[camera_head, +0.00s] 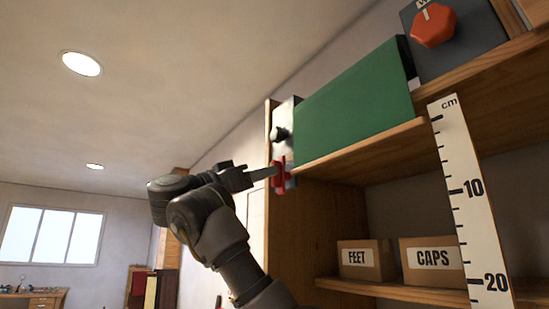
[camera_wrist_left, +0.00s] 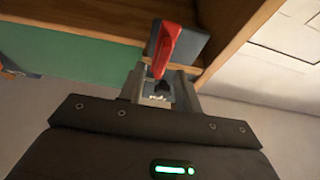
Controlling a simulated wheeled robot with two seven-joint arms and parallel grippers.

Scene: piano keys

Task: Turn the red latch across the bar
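The red latch (camera_head: 279,176) sits at the left end of the shelf edge, below a metal plate with a dark knob (camera_head: 280,133). In the left wrist view the red latch (camera_wrist_left: 165,45) stands nearly upright, tilted slightly, in front of a blue-grey block (camera_wrist_left: 190,45). My left gripper (camera_head: 265,173) is at the latch. In the wrist view its fingers (camera_wrist_left: 161,80) are apart, with the latch's lower end between or just beyond the tips; I see gaps at its sides. Contact cannot be told. Which part is the bar is unclear. My right gripper is not in view.
A green panel (camera_head: 355,100) stands on the shelf right of the latch. A grey box with a red knob (camera_head: 434,25) is farther right. A cm ruler (camera_head: 470,200) and boxes marked FEET (camera_head: 365,260) and CAPS (camera_head: 432,261) are lower right. The left side is free.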

